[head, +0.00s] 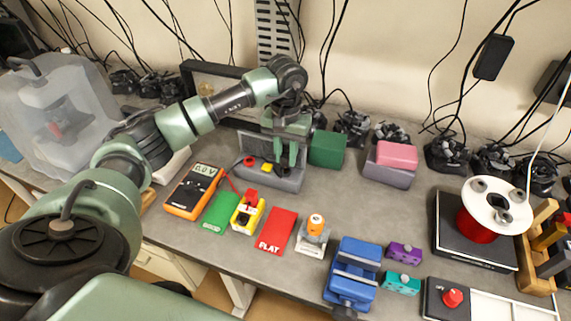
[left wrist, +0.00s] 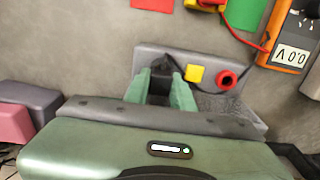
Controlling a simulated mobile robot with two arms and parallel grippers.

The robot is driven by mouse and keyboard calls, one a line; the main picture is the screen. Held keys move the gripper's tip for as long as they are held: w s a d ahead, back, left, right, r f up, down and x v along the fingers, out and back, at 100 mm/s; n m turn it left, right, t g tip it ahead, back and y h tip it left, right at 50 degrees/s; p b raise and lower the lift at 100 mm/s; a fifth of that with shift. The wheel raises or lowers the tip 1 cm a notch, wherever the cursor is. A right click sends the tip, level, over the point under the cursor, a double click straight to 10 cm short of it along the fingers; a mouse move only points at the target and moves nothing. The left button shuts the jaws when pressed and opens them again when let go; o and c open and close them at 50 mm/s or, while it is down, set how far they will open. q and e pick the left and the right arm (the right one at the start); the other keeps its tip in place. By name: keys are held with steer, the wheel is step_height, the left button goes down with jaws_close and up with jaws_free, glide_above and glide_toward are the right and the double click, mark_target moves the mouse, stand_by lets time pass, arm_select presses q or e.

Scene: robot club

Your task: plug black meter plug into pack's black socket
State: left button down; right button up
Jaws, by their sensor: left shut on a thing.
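The grey pack (head: 285,181) stands on the bench, with a red round socket or plug (head: 250,161) at its left and a yellow block (head: 267,168) near its middle. My left gripper (head: 283,163) points down at the right part of the pack. In the left wrist view its green fingers (left wrist: 164,85) are shut on a small dark piece, the black meter plug (left wrist: 161,64), mostly hidden between them. The black socket is hidden beneath, so I cannot tell whether the plug is seated. The orange meter (head: 193,190) reads 0.0 V. My right gripper is out of view.
Green (head: 219,213) and red (head: 276,231) flat cards and a yellow tester (head: 247,212) lie in front of the pack. A green box (head: 327,148) stands close on its right. A red lead (left wrist: 252,43) runs near the meter.

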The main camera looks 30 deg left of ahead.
mark_target(286, 155)
arm_select(q)
steer(key=shift+r, duration=0.15)
steer(key=shift+r+p, duration=0.7)
steer(key=shift+r, duration=0.9)
